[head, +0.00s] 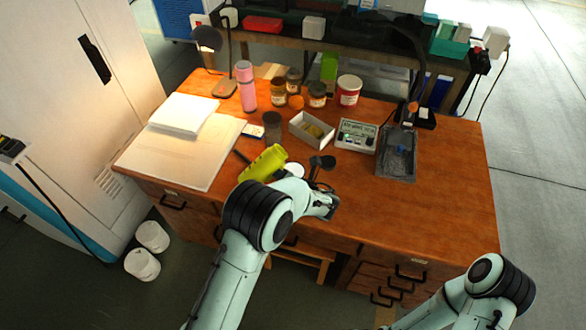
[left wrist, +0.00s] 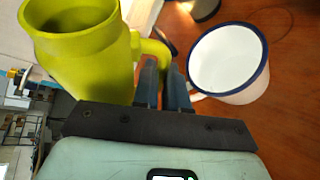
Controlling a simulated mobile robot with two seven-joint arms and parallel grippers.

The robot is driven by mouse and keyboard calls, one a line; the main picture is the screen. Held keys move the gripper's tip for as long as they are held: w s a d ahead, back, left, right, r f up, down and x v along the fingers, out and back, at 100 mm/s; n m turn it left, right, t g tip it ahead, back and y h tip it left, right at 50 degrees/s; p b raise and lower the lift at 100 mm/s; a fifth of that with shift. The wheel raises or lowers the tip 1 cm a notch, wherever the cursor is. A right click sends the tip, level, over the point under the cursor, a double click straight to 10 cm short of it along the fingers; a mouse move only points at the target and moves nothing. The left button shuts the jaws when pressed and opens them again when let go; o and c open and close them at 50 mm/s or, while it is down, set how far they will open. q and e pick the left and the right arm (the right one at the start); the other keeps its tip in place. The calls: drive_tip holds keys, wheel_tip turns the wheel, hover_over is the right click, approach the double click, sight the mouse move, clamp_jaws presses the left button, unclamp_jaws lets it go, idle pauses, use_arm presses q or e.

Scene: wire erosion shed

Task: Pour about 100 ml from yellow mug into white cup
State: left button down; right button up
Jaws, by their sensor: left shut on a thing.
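The yellow-green mug (head: 263,164) is above the desk's front left part, just beyond my left arm. It looks slanted in the head view; its open mouth shows in the left wrist view (left wrist: 75,50), and its contents cannot be made out. My left gripper (left wrist: 163,72) is shut on the mug's handle (left wrist: 153,49). The white cup (left wrist: 226,62) with a blue rim stands on the desk on the other side of the fingers, apart from the mug. Its inside looks plain white. In the head view the cup (head: 294,169) is partly hidden by my arm. My right gripper is out of view.
A drawing board with paper (head: 165,155) lies left. Behind are a pink bottle (head: 246,88), several jars, a red tub (head: 348,92), an open white box (head: 311,130) and a meter (head: 356,135). A dark tray (head: 397,160) lies right. The desk's front right is clear.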

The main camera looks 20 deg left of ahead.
use_arm(q)
drive_tip(key=shift+s+a+f+m+y, duration=0.15)
drive_tip(key=shift+a+f+m+y, duration=0.15)
drive_tip(key=shift+a+m+y, duration=0.15)
drive_tip(key=shift+s, duration=0.15)
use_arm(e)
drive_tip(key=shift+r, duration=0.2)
use_arm(q)
drive_tip(key=shift+s+a+f+m+g+y, duration=0.15)
drive_tip(key=shift+m+y, duration=0.1)
drive_tip(key=shift+m, duration=0.2)
drive_tip(key=shift+s+a+m+g+y, duration=0.15)
drive_tip(key=shift+m+y, duration=0.05)
drive_tip(key=shift+m, duration=0.2)
drive_tip(key=shift+p, duration=0.45)
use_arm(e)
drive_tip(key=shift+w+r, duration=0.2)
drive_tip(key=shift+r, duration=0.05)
use_arm(q)
drive_tip(key=shift+s+a+p, duration=0.3)
drive_tip(key=shift+p, duration=0.05)
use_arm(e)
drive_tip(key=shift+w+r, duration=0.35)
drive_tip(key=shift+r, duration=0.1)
